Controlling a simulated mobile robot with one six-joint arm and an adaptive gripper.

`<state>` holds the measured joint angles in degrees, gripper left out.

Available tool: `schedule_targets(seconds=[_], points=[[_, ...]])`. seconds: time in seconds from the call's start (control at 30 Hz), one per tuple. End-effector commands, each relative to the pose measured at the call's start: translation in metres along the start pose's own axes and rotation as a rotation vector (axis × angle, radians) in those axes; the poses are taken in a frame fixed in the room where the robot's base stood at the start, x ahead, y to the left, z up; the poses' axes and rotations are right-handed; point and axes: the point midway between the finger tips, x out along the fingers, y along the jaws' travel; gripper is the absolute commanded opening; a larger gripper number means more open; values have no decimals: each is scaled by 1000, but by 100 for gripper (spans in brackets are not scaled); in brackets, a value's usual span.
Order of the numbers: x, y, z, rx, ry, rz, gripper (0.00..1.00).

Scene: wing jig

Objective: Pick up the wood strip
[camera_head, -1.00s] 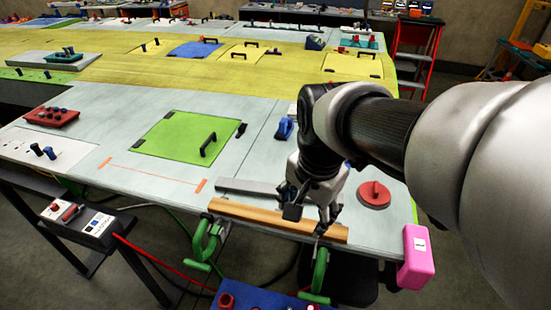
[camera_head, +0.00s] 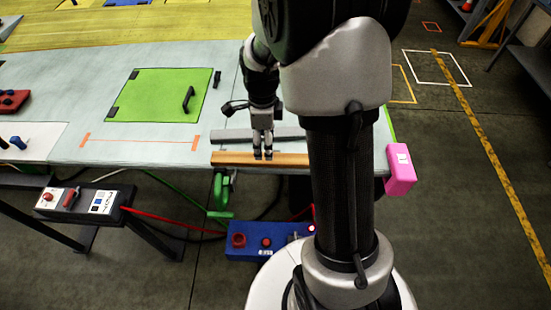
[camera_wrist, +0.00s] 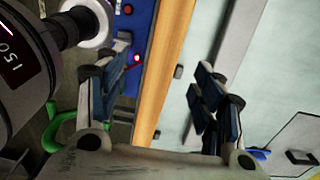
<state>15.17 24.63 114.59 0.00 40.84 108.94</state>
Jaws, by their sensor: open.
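The wood strip (camera_head: 235,158) is a long, light brown bar lying along the front edge of the pale table. In the wrist view the wood strip (camera_wrist: 168,70) runs lengthwise between my fingers. My gripper (camera_head: 263,155) is over the strip, pointing down, right of its left end. In the wrist view my gripper (camera_wrist: 160,95) is open, with one finger on each side of the strip and gaps showing between. My arm hides part of the strip's right side in the head view. I cannot tell the gripper's exact height above it.
A grey bar (camera_head: 230,136) lies just behind the strip. A pink block (camera_head: 400,168) is at the table's front right corner. A green clamp (camera_head: 222,190) hangs at the front edge. A green panel (camera_head: 155,95) with a handle is behind left. A blue control box (camera_head: 262,240) stands below.

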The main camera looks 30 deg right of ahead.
Motion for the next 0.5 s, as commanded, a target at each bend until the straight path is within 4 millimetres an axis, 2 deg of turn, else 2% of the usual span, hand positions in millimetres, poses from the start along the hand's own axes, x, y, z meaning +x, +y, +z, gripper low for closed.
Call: schedule_targets(seconds=[0.03,0.1,0.33,0.5], points=[[11,1,0,0,1,4,62],[19,0,0,-1,1,2,62],[34,-1,1,-1,0,1,62],[59,-6,5,-2,1,3,62]])
